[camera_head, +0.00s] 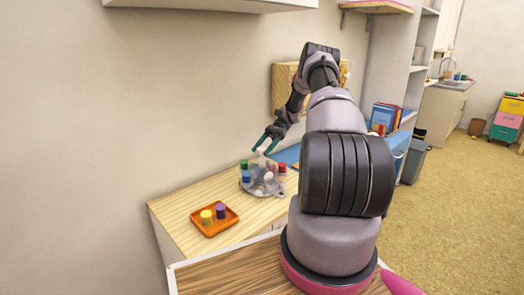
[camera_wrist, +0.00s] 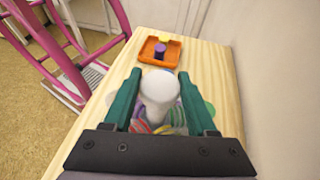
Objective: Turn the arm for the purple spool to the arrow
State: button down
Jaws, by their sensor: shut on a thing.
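The stand (camera_head: 262,190) is a round, greyish piece with several coloured pieces around it, on the wooden table. A pale, rounded white knob (camera_wrist: 160,92) rises at its middle. My gripper (camera_head: 265,148) comes down from above with its teal fingers on either side of this knob; in the wrist view my gripper (camera_wrist: 160,76) is shut on it. A purple spool (camera_head: 221,211) stands upright in the orange tray (camera_head: 213,234), beside a yellow spool (camera_head: 206,217). The knob and fingers hide much of the stand in the wrist view. I cannot make out the arrow.
The wooden table (camera_head: 178,206) has bare room around the tray. A wall runs close along its far side. A wooden box (camera_head: 283,88) is mounted behind my arm.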

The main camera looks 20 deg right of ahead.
jog(key=shift+s+d+f, duration=0.25)
jog(key=shift+s+f, duration=0.05)
jog(key=shift+f, duration=0.05)
jog(key=shift+c, duration=1)
grip_release()
jog(key=shift+w+r, duration=0.1)
jog(key=shift+r, duration=0.05)
jog(key=shift+r, duration=0.15)
jog(key=r, duration=0.9)
jog(key=shift+s+a+r, duration=0.2)
jog(key=shift+s+r, duration=0.15)
jog(key=shift+s, duration=0.05)
